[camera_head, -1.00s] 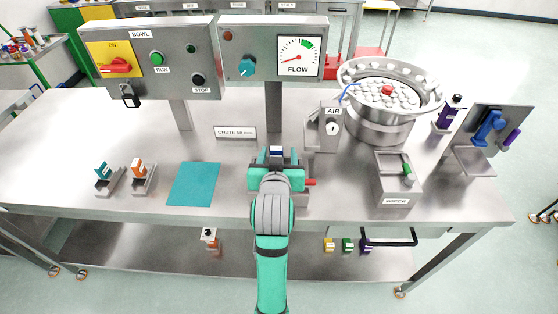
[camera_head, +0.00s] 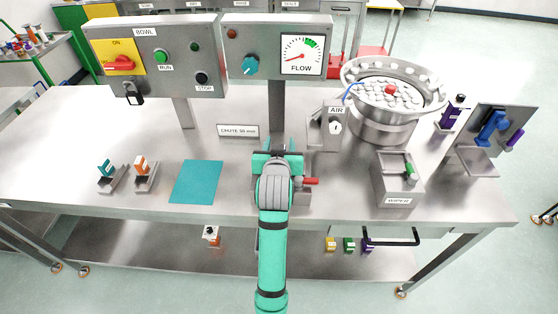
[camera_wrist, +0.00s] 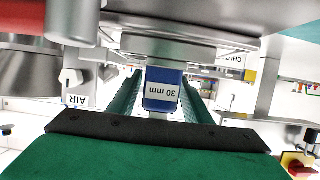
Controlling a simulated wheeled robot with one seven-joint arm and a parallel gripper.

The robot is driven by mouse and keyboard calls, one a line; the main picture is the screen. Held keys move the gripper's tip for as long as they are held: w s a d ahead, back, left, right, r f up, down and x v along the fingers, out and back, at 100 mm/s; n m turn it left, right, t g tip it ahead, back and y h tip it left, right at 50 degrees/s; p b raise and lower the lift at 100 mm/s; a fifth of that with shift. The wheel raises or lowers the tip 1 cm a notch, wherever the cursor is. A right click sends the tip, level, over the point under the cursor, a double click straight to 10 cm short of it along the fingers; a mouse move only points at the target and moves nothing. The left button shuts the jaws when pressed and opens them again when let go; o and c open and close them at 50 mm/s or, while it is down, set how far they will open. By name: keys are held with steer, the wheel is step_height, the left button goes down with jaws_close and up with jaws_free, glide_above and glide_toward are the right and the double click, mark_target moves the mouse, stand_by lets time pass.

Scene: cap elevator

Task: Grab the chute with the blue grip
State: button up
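The blue grip (camera_wrist: 162,92) with an upside-down "30 mm" label shows in the middle of the wrist view, below a round metal part (camera_wrist: 175,48). The rest of its chute cannot be made out. My gripper (camera_wrist: 163,100) has its two teal fingers on either side of the blue grip, with what look like narrow gaps, so it appears open around it. In the head view my gripper (camera_head: 277,150) is at the middle of the bench; my arm hides the blue grip there.
A red-tipped lever (camera_head: 311,181) sticks out just right of my gripper. Teal (camera_head: 104,168) and orange (camera_head: 141,166) gripped pieces stand left of a teal mat (camera_head: 196,182). The wiper box (camera_head: 398,180), bowl (camera_head: 388,100) and air valve (camera_head: 327,128) are to the right.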

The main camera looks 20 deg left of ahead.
steer(key=c, duration=0.9)
steer(key=shift+c, duration=0.2)
steer(key=shift+r, duration=0.1)
